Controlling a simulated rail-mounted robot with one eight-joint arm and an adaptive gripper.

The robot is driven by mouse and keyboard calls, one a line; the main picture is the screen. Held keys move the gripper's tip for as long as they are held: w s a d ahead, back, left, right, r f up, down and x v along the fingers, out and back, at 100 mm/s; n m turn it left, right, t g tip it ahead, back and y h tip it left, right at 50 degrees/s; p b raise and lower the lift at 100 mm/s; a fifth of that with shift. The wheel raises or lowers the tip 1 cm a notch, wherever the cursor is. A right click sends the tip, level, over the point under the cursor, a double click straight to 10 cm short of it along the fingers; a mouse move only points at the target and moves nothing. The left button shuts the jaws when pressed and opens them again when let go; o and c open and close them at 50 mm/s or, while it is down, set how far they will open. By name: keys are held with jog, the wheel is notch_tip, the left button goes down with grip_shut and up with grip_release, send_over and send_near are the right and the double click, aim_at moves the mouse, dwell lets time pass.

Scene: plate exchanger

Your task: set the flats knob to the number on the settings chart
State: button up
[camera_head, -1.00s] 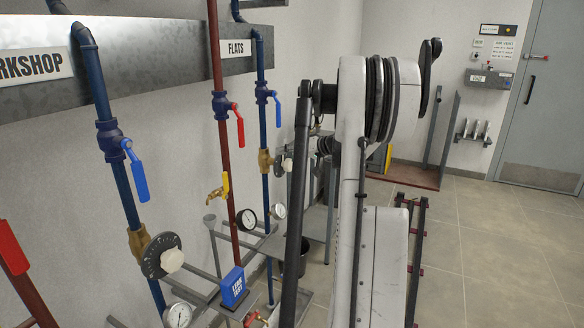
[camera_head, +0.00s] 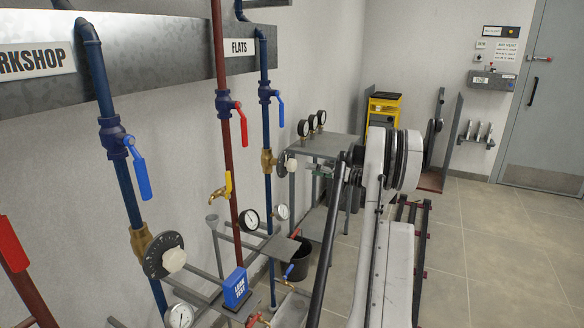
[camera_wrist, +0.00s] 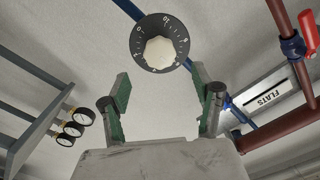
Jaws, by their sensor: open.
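The flats knob (camera_wrist: 160,50) is a pale faceted knob on a round black dial with white numbers. It fills the upper middle of the wrist view, and the dial appears rotated there. In the head view the flats knob (camera_head: 292,164) sits on a brass valve on the blue pipe under the FLATS label (camera_head: 239,47). My gripper (camera_wrist: 160,82) is open, with green-padded fingers spread apart below the knob in the picture; nothing is between them. In the head view my gripper (camera_head: 321,171) is just right of the knob, apart from it. I cannot make out a settings chart.
The workshop knob (camera_head: 173,260) is at the lower left. A red pipe (camera_head: 228,150) with a red lever stands left of the flats pipe. A grey table (camera_head: 325,146) with several gauges is behind my gripper. Open floor (camera_head: 480,240) lies to the right.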

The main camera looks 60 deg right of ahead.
aim_at(295, 166)
jog(key=w, duration=0.3)
jog(key=w+a, duration=0.1)
jog(key=w, duration=0.2)
jog(key=w+b, duration=0.1)
jog(key=w, duration=0.2)
jog(key=shift+w+a, duration=0.25)
jog(key=shift+w, duration=0.05)
jog(key=shift+c, duration=0.5)
jog(key=c, duration=1.1)
